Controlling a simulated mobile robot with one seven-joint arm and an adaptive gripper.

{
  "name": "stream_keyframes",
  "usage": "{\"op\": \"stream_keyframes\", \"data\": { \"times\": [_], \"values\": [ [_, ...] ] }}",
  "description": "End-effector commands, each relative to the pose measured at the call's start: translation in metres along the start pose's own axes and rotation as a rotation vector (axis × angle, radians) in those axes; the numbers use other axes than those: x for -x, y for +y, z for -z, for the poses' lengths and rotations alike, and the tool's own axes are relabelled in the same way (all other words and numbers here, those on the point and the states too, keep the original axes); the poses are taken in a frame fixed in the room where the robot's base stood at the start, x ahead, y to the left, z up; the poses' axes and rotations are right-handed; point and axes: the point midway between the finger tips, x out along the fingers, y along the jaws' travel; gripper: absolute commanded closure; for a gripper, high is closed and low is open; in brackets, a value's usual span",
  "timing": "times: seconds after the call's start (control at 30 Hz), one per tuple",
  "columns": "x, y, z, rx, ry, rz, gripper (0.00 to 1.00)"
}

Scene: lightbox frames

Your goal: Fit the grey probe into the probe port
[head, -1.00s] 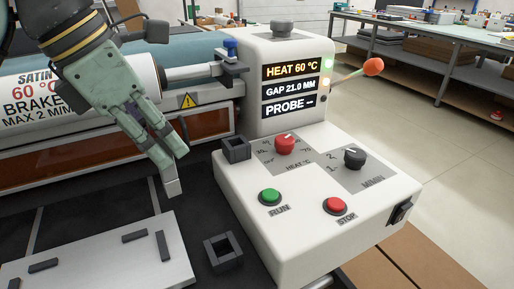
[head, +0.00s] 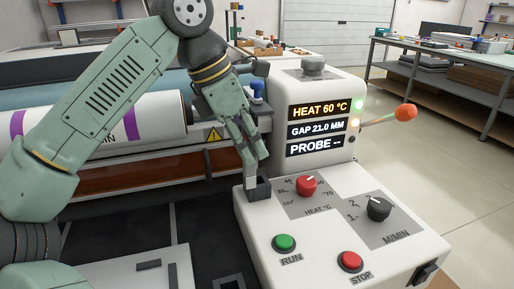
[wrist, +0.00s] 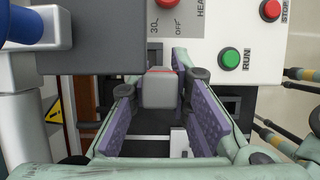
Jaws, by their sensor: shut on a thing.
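My gripper (head: 257,160) is shut on the grey probe (head: 251,182), a light grey square stick pointing down. The probe also shows between the purple-padded fingers in the wrist view (wrist: 160,90). The black square socket at the console's back left corner, which looks like the probe port (head: 264,188), is right at the probe's lower end. The probe overlaps the socket's left side in the head view. I cannot tell whether its tip is inside, touching or just above. The display (head: 316,145) reads "PROBE --".
The white console (head: 330,215) carries a red heat knob (head: 306,185), a dark speed knob (head: 378,208), a green RUN button (head: 285,243) and a red STOP button (head: 350,261). A second black square socket (head: 230,282) lies low, left of the console. The roller machine stands behind.

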Motion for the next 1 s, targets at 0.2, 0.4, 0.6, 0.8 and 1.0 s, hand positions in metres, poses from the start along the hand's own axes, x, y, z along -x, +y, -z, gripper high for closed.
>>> {"op": "stream_keyframes", "data": {
  "times": [0.2,0.4,0.6,0.8,1.0],
  "values": [
    [-0.006,0.012,-0.012,-0.001,-0.001,0.000,1.00],
    [-0.022,0.020,-0.013,0.001,0.000,0.003,1.00],
    [-0.043,0.019,-0.005,0.000,-0.002,0.000,1.00],
    [-0.044,0.019,-0.005,0.000,-0.001,-0.001,1.00],
    [-0.046,0.019,-0.004,0.000,-0.001,-0.001,0.78]
  ]
}}
